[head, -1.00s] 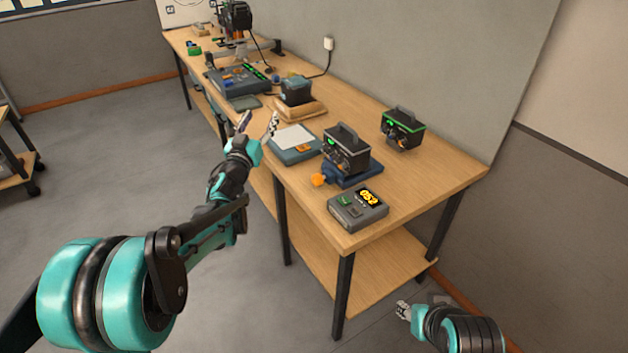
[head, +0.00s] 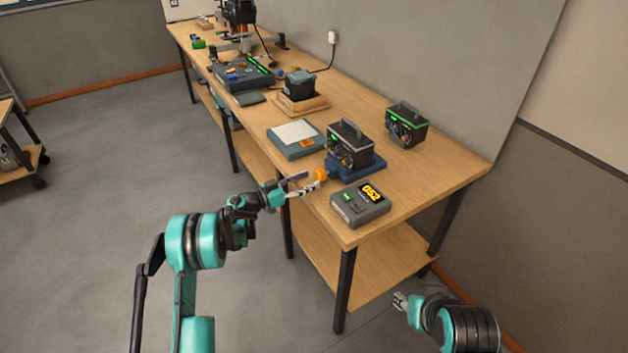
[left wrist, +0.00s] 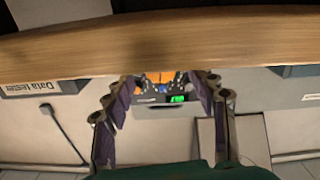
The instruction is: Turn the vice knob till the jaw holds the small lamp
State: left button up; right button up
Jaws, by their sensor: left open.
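A blue vice (head: 368,171) stands near the front of the bench, with an orange knob (head: 321,174) on its left end. A black box-shaped unit with a handle, apparently the small lamp (head: 350,145), sits upright on it. I cannot tell whether the jaw touches it. My left gripper (head: 306,181) is open just left of the knob, its fingertips close to it. In the left wrist view orange (left wrist: 155,77) shows between the spread fingers (left wrist: 163,88); contact is unclear. My right gripper (head: 401,300) hangs low at the right, away from the bench; its opening is too small to judge.
A grey box with a yellow display (head: 361,205) stands just in front of the vice. A similar black unit with a green rim (head: 406,125) stands behind. A blue-grey box with a white top (head: 296,139) is at the left. The bench's right end is clear.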

aim_at(317, 177)
pick_arm(q)
jog(key=shift+x, duration=1.5)
jog(key=c, duration=1.2)
jog(key=shift+o, duration=0.2)
jog(key=shift+m+b, duration=0.65)
jog(key=shift+m, duration=0.45)
jog(key=m, duration=0.3)
jog(key=shift+m+b, duration=0.3)
jog(key=o, duration=1.2)
jog(key=shift+c, duration=0.2)
